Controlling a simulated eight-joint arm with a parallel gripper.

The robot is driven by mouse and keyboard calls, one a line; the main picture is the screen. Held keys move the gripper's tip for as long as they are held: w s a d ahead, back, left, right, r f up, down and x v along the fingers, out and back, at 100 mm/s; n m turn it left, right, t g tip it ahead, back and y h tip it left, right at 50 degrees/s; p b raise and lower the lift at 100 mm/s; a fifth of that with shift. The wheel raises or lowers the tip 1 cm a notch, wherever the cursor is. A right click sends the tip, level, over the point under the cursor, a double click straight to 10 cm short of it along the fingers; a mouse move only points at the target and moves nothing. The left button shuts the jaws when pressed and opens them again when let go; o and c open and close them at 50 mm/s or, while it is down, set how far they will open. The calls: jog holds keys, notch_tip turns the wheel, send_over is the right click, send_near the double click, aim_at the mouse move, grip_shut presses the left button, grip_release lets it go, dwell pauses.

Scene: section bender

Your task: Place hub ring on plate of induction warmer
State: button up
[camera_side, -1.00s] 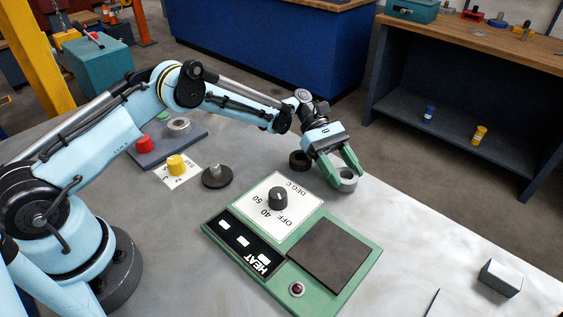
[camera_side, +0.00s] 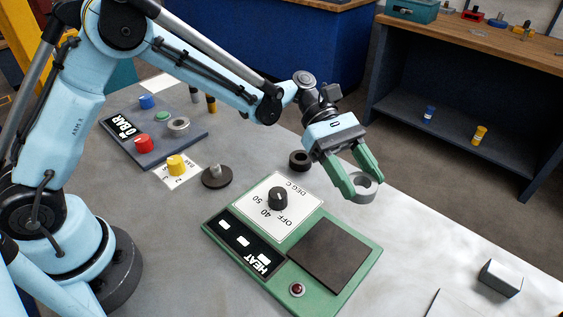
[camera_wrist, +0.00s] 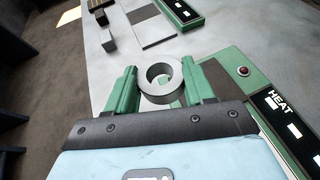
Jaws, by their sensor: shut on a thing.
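The grey metal hub ring (camera_side: 363,188) is between the two green fingers of my gripper (camera_side: 357,180), which is shut on it. It also shows in the wrist view (camera_wrist: 161,80), gripped from both sides with its hole facing the camera. The green induction warmer (camera_side: 345,300) lies on the bench, with its dark square plate (camera_side: 328,257) bare. The ring is beyond the plate, up and to the right of it in the side view, and not over it. Part of the plate (camera_wrist: 216,77) shows right of the fingers in the wrist view.
The warmer carries a black knob (camera_side: 278,198) and a red button (camera_side: 297,289). A black ring (camera_side: 300,160) stands behind the knob. A dark disc with a peg (camera_side: 217,176) and a button panel (camera_side: 155,143) lie left. A grey block (camera_side: 501,279) stands right. The bench edge runs close behind the gripper.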

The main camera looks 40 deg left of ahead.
jog(key=s+d+r, duration=0.1)
jog(key=s+d, duration=0.1)
jog(key=s, duration=0.7)
jog(key=s+d+r, duration=0.2)
jog(key=s+d, duration=0.1)
jog(key=s, duration=0.6)
send_over(326, 245)
jog(key=shift+m+g, duration=0.4)
notch_tip(326, 245, down, 8)
jog(key=shift+r, duration=0.25)
jog(key=shift+f, duration=1.95)
jog(key=shift+f, duration=0.15)
jog(key=o, duration=1.3)
jog(key=shift+c, duration=0.2)
